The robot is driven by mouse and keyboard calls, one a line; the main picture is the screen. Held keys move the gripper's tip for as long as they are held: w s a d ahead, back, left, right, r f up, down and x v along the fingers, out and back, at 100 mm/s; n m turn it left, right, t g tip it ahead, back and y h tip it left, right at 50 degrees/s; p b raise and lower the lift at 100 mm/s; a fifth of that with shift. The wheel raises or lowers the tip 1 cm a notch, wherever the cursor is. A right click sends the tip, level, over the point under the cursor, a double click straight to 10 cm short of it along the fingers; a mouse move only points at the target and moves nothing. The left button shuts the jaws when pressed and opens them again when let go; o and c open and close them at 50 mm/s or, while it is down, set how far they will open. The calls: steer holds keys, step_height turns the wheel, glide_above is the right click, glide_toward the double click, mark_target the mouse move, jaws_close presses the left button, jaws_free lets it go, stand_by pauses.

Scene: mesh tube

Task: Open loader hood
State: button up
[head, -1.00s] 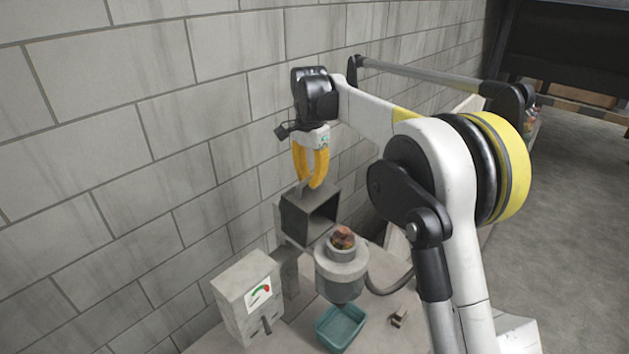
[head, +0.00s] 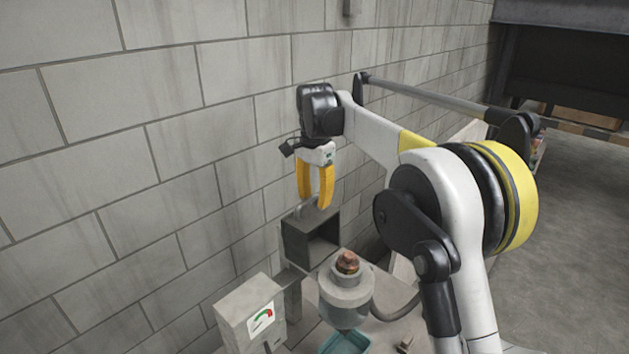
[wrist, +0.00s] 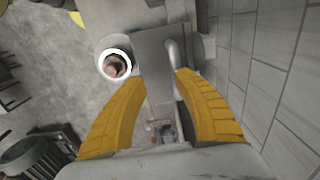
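The loader hood is a grey metal box (head: 290,246) with a dark open front, beside the wall. A bent light-grey handle (head: 304,209) stands on its top. The wrist view shows the hood's flat top (wrist: 153,60) and the handle (wrist: 172,54) near my right fingertip. My gripper (head: 315,203) points down just above the hood, its yellow fingers apart and empty. In the wrist view the fingertips (wrist: 160,76) are spread, and the handle lies towards the right finger. I cannot tell whether a finger touches it.
A round grey funnel (head: 345,290) with reddish-brown contents stands right of the hood. A grey box with a gauge (head: 245,310) is at front left. A teal tray (head: 345,342) is at the bottom edge. The block wall (head: 150,150) runs close behind the hood.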

step_height(320, 180, up, 10)
steer(key=shift+r, duration=0.15)
steer(key=shift+w+a+n, duration=0.1)
steer(key=shift+a+n, duration=0.05)
steer(key=shift+n, duration=0.15)
jaws_close()
steer(key=w+a+f+n+t+y+p, duration=0.1)
steer(key=w+a+f+n, duration=0.2)
steer(key=n, duration=0.6)
steer(key=w+a+f+n+t+y, duration=0.1)
steer(key=w+a+n, duration=0.3)
steer(key=n, duration=0.4)
steer(key=f+p, duration=0.1)
steer(key=f, duration=0.2)
steer(key=d+f+p, duration=0.1)
steer(key=f, duration=0.2)
steer(key=s+f+p, duration=0.1)
steer(key=f, duration=0.2)
steer(key=shift+d+f, duration=0.1)
steer(key=shift+d, duration=0.2)
steer(key=shift+w+f, duration=0.1)
